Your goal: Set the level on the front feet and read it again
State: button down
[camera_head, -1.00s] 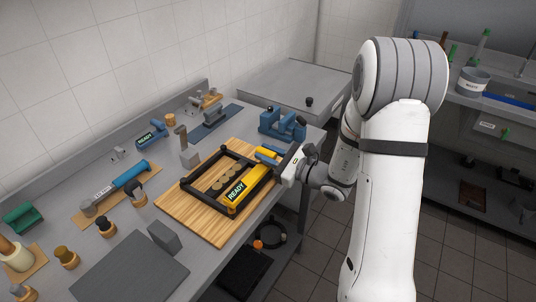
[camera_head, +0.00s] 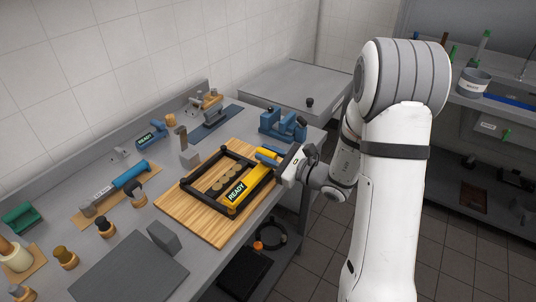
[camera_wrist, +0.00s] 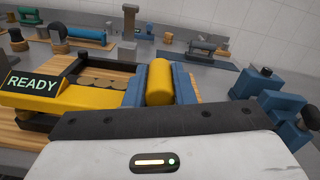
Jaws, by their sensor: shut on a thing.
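The yellow level (camera_head: 240,194) has a dark display reading READY. It lies along the near right side of a black rectangular frame (camera_head: 201,202) on a wooden board (camera_head: 217,235). The level's display end also shows at left in the wrist view (camera_wrist: 75,97). My gripper (camera_wrist: 160,76) is shut on the level's yellow grip, with one blue finger on each side; it also shows in the head view (camera_head: 268,155). I cannot tell whether the level rests on the frame or sits just above it. The frame's feet are not clearly visible.
Several tan discs (camera_head: 217,187) lie inside the frame. A blue vise (camera_head: 282,125) stands behind my gripper. A grey block (camera_head: 164,237), stamps and a blue-handled tool (camera_head: 130,174) stand to the left. A bare grey plate (camera_head: 128,272) lies at front left.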

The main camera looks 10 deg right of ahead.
jog(key=shift+f+b, duration=0.6)
jog(key=shift+f, duration=0.05)
jog(key=c, duration=1.1)
grip_release()
jog(key=shift+c, duration=0.2)
jog(key=v, duration=0.8)
jog(key=shift+b, duration=0.4)
